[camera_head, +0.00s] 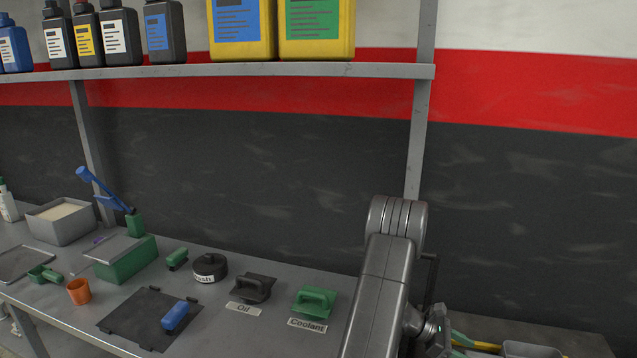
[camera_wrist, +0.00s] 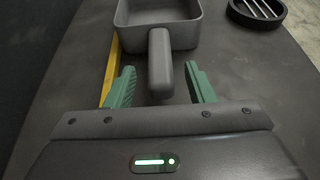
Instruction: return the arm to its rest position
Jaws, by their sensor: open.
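My gripper (camera_wrist: 160,86) has two green fingers spread wide apart in the wrist view, with nothing held between them. The handle (camera_wrist: 161,65) of a grey open pan (camera_wrist: 190,40) appears in the gap between the fingers, clear of both; I cannot tell how far below them it lies. My arm (camera_head: 380,290) rises at the right of the head view, bends at a rounded joint and comes down at the right end of the bench. The fingers are not clearly visible in the head view.
A yellow bar (camera_wrist: 112,65) lies left of the pan and a round black slotted dish (camera_wrist: 257,12) lies right. On the bench (camera_head: 235,335) are a green cap (camera_head: 315,302), a black cap (camera_head: 253,288) and an orange cup (camera_head: 79,291). A shelf (camera_head: 250,70) with bottles hangs above.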

